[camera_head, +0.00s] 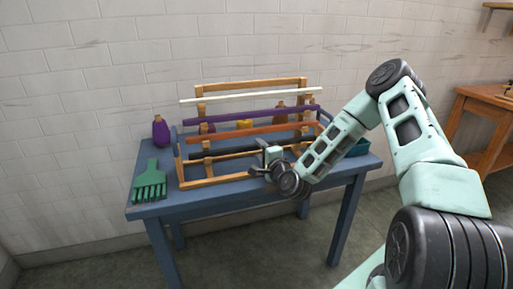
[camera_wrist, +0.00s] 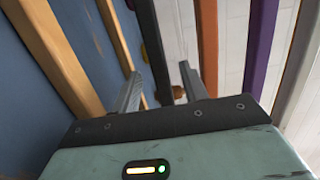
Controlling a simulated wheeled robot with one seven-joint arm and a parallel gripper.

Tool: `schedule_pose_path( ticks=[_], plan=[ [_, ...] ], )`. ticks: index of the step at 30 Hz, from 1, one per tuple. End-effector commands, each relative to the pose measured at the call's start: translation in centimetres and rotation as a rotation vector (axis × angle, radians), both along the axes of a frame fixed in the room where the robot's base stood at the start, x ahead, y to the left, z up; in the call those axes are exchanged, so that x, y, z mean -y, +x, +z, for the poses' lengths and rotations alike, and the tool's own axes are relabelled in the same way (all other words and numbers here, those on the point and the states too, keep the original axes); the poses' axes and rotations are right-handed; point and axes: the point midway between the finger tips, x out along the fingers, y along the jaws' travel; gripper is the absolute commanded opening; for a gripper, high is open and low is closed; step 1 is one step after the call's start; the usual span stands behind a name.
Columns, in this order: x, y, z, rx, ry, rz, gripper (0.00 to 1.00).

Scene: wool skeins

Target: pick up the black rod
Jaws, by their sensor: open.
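The black rod (camera_head: 228,154) lies across the front, lowest level of a wooden rack (camera_head: 215,180) on a blue table. In the wrist view the black rod (camera_wrist: 151,45) runs down the picture between the two fingers of my gripper (camera_wrist: 160,88). The fingers are apart, with one on each side of the rod, and I see no clear contact. In the head view my gripper (camera_head: 270,155) is at the right part of the rack, near the rod's right portion, which it partly hides.
An orange rod (camera_head: 250,133), a purple rod (camera_head: 235,116) and a white rod (camera_head: 240,98) lie higher and farther back on the rack. A purple skein (camera_head: 160,132) and a green comb-like tool (camera_head: 149,185) are on the left of the table. A teal container (camera_head: 358,147) is at the right.

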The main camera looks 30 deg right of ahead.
Motion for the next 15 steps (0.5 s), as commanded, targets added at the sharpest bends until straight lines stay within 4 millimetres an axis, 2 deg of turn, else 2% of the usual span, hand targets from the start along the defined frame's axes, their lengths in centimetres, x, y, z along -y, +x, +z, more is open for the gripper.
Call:
schedule_pose_path(
  ticks=[3,9,14,15],
  plan=[
    [0.06,0.63,0.00,0.000,0.001,0.001,0.44],
    [0.06,0.65,-0.01,-0.001,0.000,0.001,0.44],
    [0.07,0.64,-0.01,-0.001,0.000,0.000,0.00],
    [0.08,0.62,-0.01,-0.001,0.000,0.000,0.00]
  ],
)
